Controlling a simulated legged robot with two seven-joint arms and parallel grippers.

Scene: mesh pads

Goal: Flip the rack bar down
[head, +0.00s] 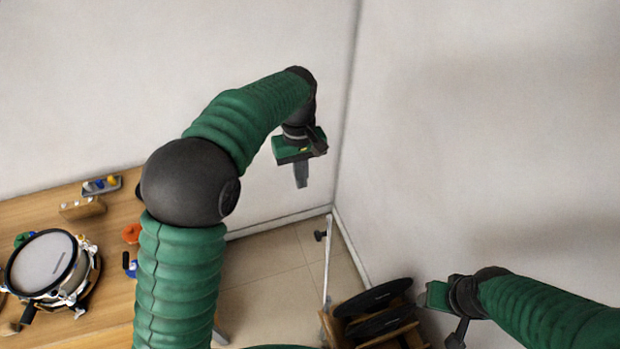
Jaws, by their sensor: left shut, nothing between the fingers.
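The rack (411,337) stands on the floor at the bottom, right of centre, and is partly cut off by the lower edge. It is wooden and holds dark round pads. A thin pale bar (327,268) stands up at its left side, with a small black knob near the top. My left gripper (301,175) is shut and empty, pointing down in front of the wall. In the picture it is above the bar and apart from it. My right gripper (422,297) is just right of the pads; its fingers cannot be made out.
A wooden table (112,255) at left carries a drum (44,266), a wooden block (83,208), a small tray (101,186) with coloured items and an orange object (131,233). Two white walls meet in a corner behind the rack. Tiled floor (270,280) shows between table and rack.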

